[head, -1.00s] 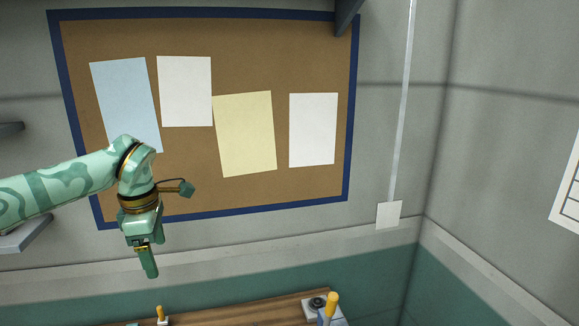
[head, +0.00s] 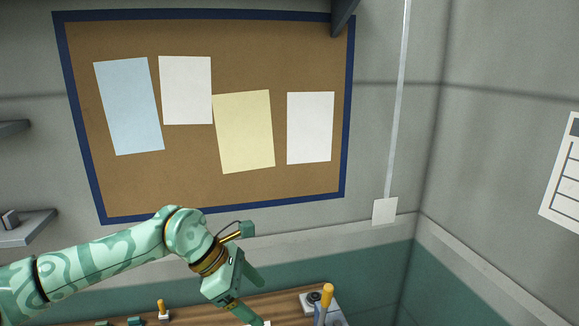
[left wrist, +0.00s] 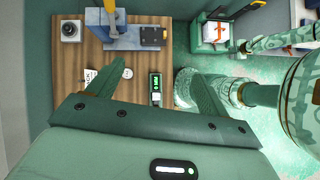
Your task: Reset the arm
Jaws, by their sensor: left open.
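My left gripper (head: 250,293) is low in the head view, over the wooden worktop, with its two fingers apart. In the left wrist view, its fingers (left wrist: 156,78) are spread wide with nothing between them that I can see gripped. Below them lies a wooden worktop (left wrist: 78,80) with a small dark device (left wrist: 155,90) bearing a green display. A patterned green arm of mine enters at the right of the left wrist view, its end near a green box (left wrist: 217,45); whether its gripper is open is too small to tell.
A blue-grey machine (left wrist: 122,38) with a yellow handle stands on the worktop. A white block with a dark round knob (left wrist: 70,30) is at its corner. The corkboard (head: 180,180) hangs on the wall behind. A grey shelf (head: 25,232) juts out at left.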

